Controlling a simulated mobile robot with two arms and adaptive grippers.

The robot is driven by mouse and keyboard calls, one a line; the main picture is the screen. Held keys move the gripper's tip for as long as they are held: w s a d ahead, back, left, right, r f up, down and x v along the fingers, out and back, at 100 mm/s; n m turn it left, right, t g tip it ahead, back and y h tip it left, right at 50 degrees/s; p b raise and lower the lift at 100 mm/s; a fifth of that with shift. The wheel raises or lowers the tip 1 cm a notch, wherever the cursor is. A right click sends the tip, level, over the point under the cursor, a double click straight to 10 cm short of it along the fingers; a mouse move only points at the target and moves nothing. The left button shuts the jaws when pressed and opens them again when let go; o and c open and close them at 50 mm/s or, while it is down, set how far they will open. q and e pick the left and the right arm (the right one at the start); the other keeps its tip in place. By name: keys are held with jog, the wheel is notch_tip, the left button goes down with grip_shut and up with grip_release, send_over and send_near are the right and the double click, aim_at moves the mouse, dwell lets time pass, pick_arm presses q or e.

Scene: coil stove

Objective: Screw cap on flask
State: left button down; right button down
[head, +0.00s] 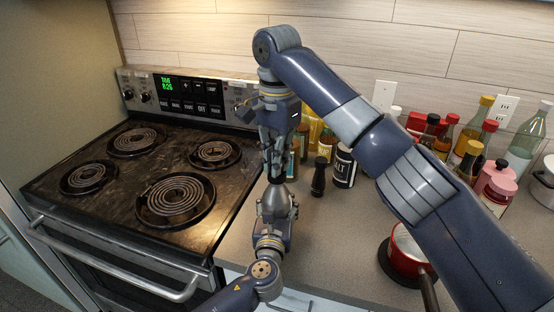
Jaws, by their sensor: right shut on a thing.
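A grey cone-shaped body with a narrow top, which looks like the flask (274,197), stands upright in the middle of the head view. My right gripper (273,166) comes down from above and is shut at its narrow top. The cap is not clearly visible; the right fingers cover that spot. My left gripper (277,213) comes up from below, around or just in front of the lower part of the grey body. Its fingers are too small and overlapped to tell whether they are closed.
A coil stove (126,205) fills the left side. Several bottles, including a dark jar (344,167) and a black shaker (318,178), stand close to the right of the grippers. A red pot (405,255) sits front right. Some bare counter (335,228) lies between.

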pick_arm(q)
jog(key=shift+s+d+f, duration=0.1)
jog(key=shift+d, duration=0.05)
pick_arm(e)
jog(key=m, duration=0.6)
jog(key=shift+w+m, duration=0.2)
jog(key=shift+m, duration=0.1)
jog(key=m, duration=0.6)
jog(key=shift+m, duration=0.3)
jog(key=c, duration=1.7)
grip_release()
jog(key=shift+o, duration=0.2)
jog(key=shift+r, duration=0.1)
pick_arm(q)
jog(key=shift+a, duration=0.2)
pick_arm(e)
notch_tip(320, 180, up, 12)
